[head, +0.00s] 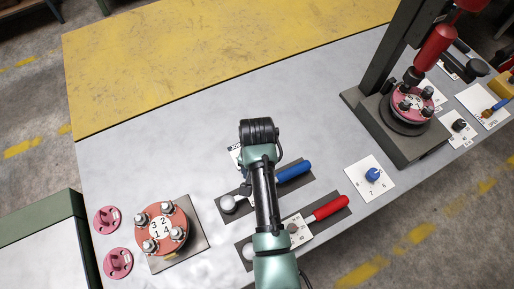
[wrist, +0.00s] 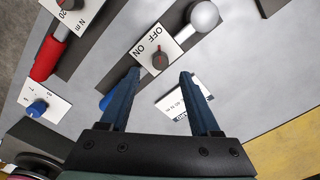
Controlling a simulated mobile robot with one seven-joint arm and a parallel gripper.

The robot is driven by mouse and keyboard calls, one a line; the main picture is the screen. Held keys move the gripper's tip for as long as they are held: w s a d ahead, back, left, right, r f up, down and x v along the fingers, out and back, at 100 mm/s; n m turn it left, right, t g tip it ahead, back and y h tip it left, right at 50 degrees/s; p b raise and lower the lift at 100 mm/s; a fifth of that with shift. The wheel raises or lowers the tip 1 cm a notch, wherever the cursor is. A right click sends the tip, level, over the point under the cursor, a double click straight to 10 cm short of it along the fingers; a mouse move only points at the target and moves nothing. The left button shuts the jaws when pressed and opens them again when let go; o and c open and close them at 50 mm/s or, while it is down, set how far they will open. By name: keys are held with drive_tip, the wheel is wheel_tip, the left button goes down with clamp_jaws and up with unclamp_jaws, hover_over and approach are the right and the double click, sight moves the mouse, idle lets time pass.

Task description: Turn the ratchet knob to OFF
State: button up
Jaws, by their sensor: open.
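The ratchet knob (wrist: 160,60) is a small dark dial with a red mark on a white ON/OFF plate (wrist: 181,45). The mark is too small to read its setting surely. The plate sits on a dark bar between a white ball (wrist: 204,15) and a blue handle, which shows in the head view (head: 294,171). My gripper (wrist: 160,73) is open, its fingertips either side of the knob's near side in the wrist view; I cannot tell whether they touch it. In the head view my arm hides the knob and fingertips.
A red-handled tool (head: 331,208) lies parallel beside the blue one. A white card (wrist: 176,101) lies near my right finger. A blue knob (head: 373,174) on a card is to the right. A numbered bolted flange (head: 172,212) is at left, a dark press stand (head: 424,149) at right.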

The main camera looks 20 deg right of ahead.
wheel_tip(320, 180, up, 7)
drive_tip(key=b, duration=0.1)
drive_tip(key=shift+r, duration=0.1)
idle(0.6)
